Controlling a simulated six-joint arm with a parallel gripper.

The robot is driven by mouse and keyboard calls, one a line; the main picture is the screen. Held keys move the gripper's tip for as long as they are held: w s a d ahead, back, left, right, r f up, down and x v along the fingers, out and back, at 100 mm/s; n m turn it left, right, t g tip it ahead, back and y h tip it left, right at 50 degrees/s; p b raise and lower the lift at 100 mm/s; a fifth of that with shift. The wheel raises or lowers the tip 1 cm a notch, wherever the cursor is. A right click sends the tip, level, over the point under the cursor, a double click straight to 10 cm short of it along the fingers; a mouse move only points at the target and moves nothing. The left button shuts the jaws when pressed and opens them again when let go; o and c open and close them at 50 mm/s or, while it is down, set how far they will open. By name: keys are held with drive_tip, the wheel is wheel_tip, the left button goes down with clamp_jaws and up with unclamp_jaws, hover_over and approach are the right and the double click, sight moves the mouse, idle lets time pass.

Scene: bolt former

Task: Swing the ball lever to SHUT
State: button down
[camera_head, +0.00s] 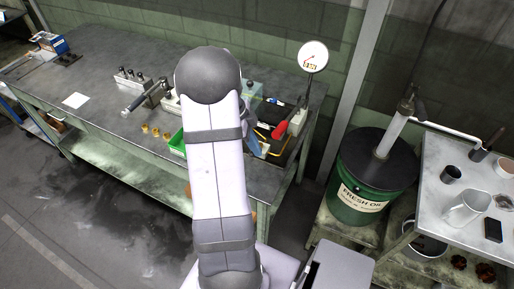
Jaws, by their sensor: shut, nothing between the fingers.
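My arm stands in the middle of the view and covers part of the workbench (100,60). My gripper does not show; the arm hides it. A lever with a red grip (279,130) sits at the right end of the bench, just right of my arm, below a round white dial (313,56). I cannot tell for sure that this is the ball lever, and no SHUT mark is readable. A grey machine with a handle (152,95) stands on the bench left of my arm, partly hidden by it.
A green bin (178,142) and several small brass pieces (155,131) lie near the bench's front edge. A green oil drum (358,193) with a pump stands on the right. A side table (440,180) holds a jug and cups. The bench's left part is mostly clear.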

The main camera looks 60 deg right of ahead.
drive_tip(key=shift+w, duration=0.15)
drive_tip(key=shift+w+f+m+y+b, duration=0.1)
drive_tip(key=shift+w+m+y+b, duration=0.15)
drive_tip(key=shift+m+b, duration=0.4)
drive_tip(key=shift+w+f+m+y+b, duration=0.15)
drive_tip(key=shift+w+m+b, duration=0.25)
drive_tip(key=shift+m, duration=0.35)
drive_tip(key=shift+w+d+r+m+y+b, duration=0.1)
drive_tip(key=shift+w+d+m+y, duration=0.15)
drive_tip(key=shift+w+d+m, duration=0.35)
drive_tip(key=shift+w+d+r+m+y+b, duration=0.1)
drive_tip(key=shift+w+d+m+y, duration=0.15)
drive_tip(key=shift+w+m, duration=0.4)
drive_tip(key=shift+w+d+r+m+y+b, duration=0.1)
drive_tip(key=shift+w+d+m+y, duration=0.1)
drive_tip(key=shift+w+d+m, duration=0.45)
drive_tip(key=shift+w+a, duration=0.15)
drive_tip(key=shift+w, duration=0.05)
drive_tip(key=shift+s+a, duration=0.1)
